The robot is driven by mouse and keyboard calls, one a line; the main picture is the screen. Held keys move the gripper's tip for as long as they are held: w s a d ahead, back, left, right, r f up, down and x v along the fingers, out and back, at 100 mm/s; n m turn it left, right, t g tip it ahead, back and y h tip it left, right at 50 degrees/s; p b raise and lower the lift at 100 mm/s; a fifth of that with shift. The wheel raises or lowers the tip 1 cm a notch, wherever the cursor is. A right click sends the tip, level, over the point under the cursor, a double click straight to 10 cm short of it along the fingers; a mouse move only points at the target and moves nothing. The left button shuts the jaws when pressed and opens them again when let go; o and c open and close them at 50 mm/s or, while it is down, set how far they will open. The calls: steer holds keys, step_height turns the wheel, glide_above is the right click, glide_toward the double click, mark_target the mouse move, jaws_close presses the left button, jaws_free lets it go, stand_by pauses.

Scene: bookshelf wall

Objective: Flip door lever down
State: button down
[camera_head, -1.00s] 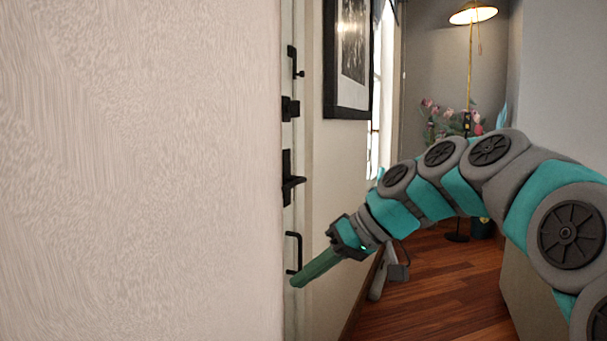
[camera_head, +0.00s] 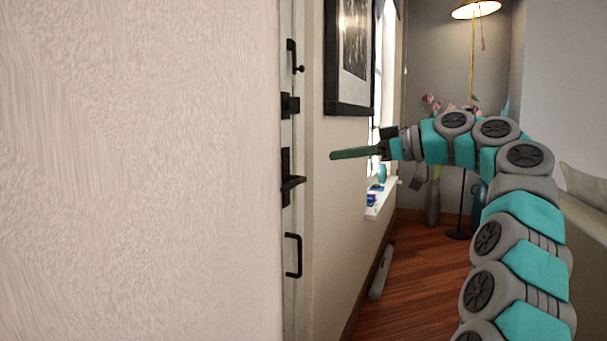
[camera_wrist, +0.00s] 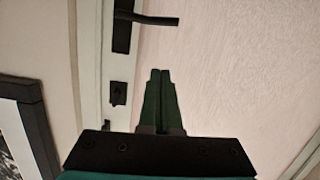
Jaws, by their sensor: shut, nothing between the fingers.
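The black door lever (camera_head: 293,182) sticks out from a tall dark plate (camera_head: 286,190) on the door edge, in the middle of the head view. It looks about level. In the wrist view the lever (camera_wrist: 158,20) is at the top, extending right from its plate (camera_wrist: 123,25). My gripper (camera_head: 333,156) is shut and empty. It is right of the lever and slightly higher in the head view, with a visible gap. In the wrist view its closed fingertips (camera_wrist: 160,73) point towards the door, apart from the lever.
A black square lock (camera_head: 290,105) sits above the lever, and a pull handle (camera_head: 294,255) below it. A framed picture (camera_head: 348,60) hangs right of the door. Wooden floor (camera_head: 415,290) is open beyond.

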mark_target(303, 177)
steer(key=shift+w+d+r+n, duration=0.25)
steer(key=shift+w+d+n, duration=0.05)
steer(key=shift+w+n, duration=0.1)
steer(key=w+a+f+b, duration=0.1)
steer(key=w+a+f, duration=0.3)
steer(key=a, duration=0.5)
steer(key=shift+f, duration=0.85)
steer(key=shift+a+b, duration=0.15)
steer(key=shift+b, duration=0.2)
steer(key=shift+f+n+b, duration=0.3)
steer(key=shift+b, duration=0.55)
